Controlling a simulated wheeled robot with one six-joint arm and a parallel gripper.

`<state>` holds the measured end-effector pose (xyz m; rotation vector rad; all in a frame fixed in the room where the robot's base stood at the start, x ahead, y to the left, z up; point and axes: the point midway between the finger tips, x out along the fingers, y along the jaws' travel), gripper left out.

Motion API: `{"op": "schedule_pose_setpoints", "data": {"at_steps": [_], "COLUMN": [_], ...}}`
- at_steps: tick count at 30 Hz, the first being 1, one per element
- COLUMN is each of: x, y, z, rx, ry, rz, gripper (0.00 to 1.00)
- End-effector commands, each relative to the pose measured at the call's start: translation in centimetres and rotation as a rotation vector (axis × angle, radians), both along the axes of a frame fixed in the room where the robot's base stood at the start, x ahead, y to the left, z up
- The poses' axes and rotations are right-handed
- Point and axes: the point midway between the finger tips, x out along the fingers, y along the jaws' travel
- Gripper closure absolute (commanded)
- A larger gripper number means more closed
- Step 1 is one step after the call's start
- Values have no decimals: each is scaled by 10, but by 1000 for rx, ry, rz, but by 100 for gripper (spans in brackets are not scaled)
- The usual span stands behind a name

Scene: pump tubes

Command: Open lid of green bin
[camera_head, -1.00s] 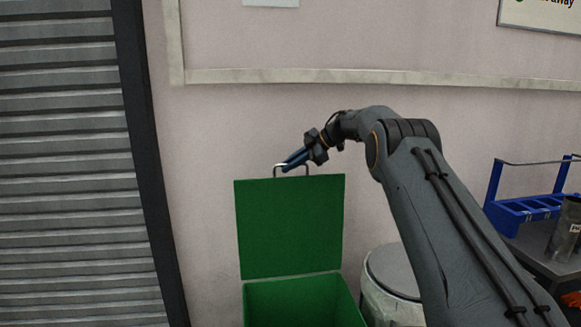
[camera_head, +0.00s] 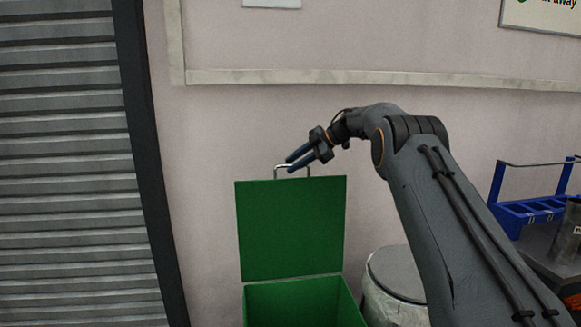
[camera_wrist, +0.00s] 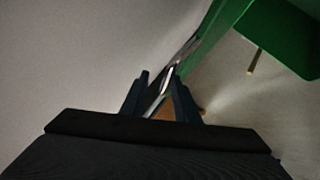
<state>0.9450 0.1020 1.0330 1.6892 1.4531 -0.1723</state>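The green bin (camera_head: 303,304) stands against the wall in the head view, its mouth open. Its green lid (camera_head: 290,230) is raised about upright behind the mouth, with a metal loop handle (camera_head: 309,171) on its top edge. My gripper (camera_head: 290,165) is at that handle, its two dark fingers spread apart. In the wrist view, my gripper (camera_wrist: 158,80) shows a gap between the fingers, with the metal handle (camera_wrist: 166,80) running through it. I cannot tell whether a finger touches the handle. The lid's green side (camera_wrist: 217,28) also shows there.
A grey-lidded round bin (camera_head: 397,272) stands right of the green bin, partly behind my arm. A blue rack (camera_head: 520,211) sits on a table at the right. A grey shutter (camera_head: 60,180) is at the left.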

Motion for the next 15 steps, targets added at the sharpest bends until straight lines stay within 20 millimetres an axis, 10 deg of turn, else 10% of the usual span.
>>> {"op": "schedule_pose_setpoints", "data": {"at_steps": [15], "x": [-17], "y": [-44], "z": [36], "rx": [0], "ry": [-1], "rz": [-1], "gripper": [72]}}
